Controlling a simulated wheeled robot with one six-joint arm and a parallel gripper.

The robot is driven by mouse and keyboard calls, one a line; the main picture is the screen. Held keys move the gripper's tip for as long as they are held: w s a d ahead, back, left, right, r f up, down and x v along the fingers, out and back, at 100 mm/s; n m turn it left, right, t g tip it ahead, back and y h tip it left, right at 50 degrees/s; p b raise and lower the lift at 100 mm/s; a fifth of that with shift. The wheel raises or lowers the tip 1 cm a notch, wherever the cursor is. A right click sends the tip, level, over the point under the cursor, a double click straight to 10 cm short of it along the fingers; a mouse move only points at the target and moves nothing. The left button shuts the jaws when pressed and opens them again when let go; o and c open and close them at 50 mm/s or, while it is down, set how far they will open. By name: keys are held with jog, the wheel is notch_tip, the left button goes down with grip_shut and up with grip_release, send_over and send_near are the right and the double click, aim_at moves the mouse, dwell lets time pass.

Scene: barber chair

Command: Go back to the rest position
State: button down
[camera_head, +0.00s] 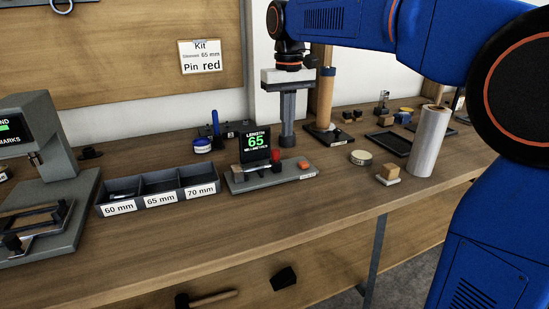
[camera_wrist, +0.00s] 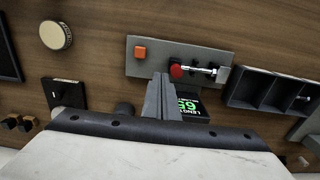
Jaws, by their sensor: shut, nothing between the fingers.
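My gripper (camera_head: 287,138) points straight down above the bench, behind and a little right of the length gauge. Its two grey fingers are together and empty; they also show shut in the wrist view (camera_wrist: 159,90). The length gauge (camera_head: 240,184) has a grey plate, a red knob and an orange button (camera_head: 303,163). Its black display (camera_head: 255,142) reads 65 in green. In the wrist view, a silvery pin-like part (camera_wrist: 200,70) lies on the gauge plate beside the red knob (camera_wrist: 176,71).
A three-part bin (camera_head: 158,190) labelled 60, 65 and 70 mm stands left of the gauge. A grey press-like machine (camera_head: 60,190) is farther left. A pale cylinder (camera_head: 429,142), a round tin (camera_head: 361,157) and a black tray (camera_head: 388,143) stand to the right. The bench front is clear.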

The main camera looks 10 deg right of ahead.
jog(key=shift+r, duration=0.65)
jog(key=s+d+f+m+t, duration=0.1)
jog(key=s+d+f, duration=0.2)
jog(key=s+d, duration=0.35)
jog(key=s+d+f+m+t, duration=0.1)
jog(key=s+d+f, duration=0.2)
jog(key=s+d, duration=0.35)
jog(key=s+d+f+m+t, duration=0.1)
jog(key=s+d+f, duration=0.3)
jog(key=s+f, duration=1)
jog(key=s+t, duration=0.1)
jog(key=s, duration=0.1)
jog(key=shift+s+d+f+t, duration=0.15)
jog(key=shift+s+f+t, duration=0.2)
jog(key=shift+t, duration=0.05)
dwell(1.2)
